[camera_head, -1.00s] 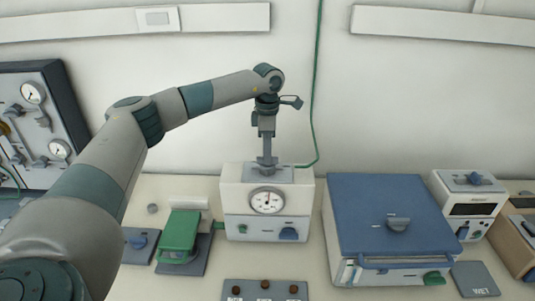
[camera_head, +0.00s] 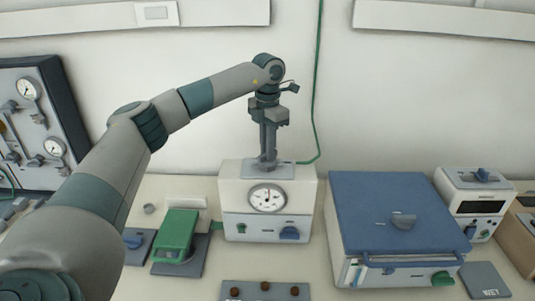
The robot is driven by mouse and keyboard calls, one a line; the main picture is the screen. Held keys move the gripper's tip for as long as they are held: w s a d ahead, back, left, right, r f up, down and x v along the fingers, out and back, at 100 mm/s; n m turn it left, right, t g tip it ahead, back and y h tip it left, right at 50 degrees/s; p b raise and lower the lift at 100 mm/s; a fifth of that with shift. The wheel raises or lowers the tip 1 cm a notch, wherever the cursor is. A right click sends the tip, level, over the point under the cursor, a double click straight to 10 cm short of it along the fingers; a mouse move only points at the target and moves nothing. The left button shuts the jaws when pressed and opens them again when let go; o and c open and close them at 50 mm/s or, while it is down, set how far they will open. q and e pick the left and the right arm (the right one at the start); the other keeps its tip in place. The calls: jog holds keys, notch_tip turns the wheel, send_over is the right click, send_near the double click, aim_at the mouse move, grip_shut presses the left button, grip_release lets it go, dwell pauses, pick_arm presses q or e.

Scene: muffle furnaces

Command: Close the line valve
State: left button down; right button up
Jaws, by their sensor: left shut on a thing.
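My left gripper (camera_head: 267,162) reaches straight down onto the grey top plate of a white gauge box (camera_head: 232,195) in the middle of the bench. Its fingers are shut on a small part there, which I take to be the line valve's handle. The fingers hide that part, so its angle cannot be read. A green hose (camera_head: 314,125) runs down the wall to the plate beside the fingers. My right gripper is out of view.
A blue-lidded furnace (camera_head: 365,200) stands right of the gauge box, with a small white instrument (camera_head: 470,180) beyond it. A green device (camera_head: 177,232) stands to the left. A gauge panel (camera_head: 38,120) is at far left. A small panel with brown knobs (camera_head: 265,291) lies in front.

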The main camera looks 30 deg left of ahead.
pick_arm(q)
jog(key=n+b, duration=0.2)
jog(key=n, duration=0.3)
jog(key=shift+n, duration=0.3)
jog(key=shift+w+r+n+b, duration=0.15)
jog(key=shift+n+b, duration=0.5)
jog(key=shift+n, duration=1.55)
jog(key=c, duration=1.9)
grip_release()
jog(key=shift+o, duration=0.5)
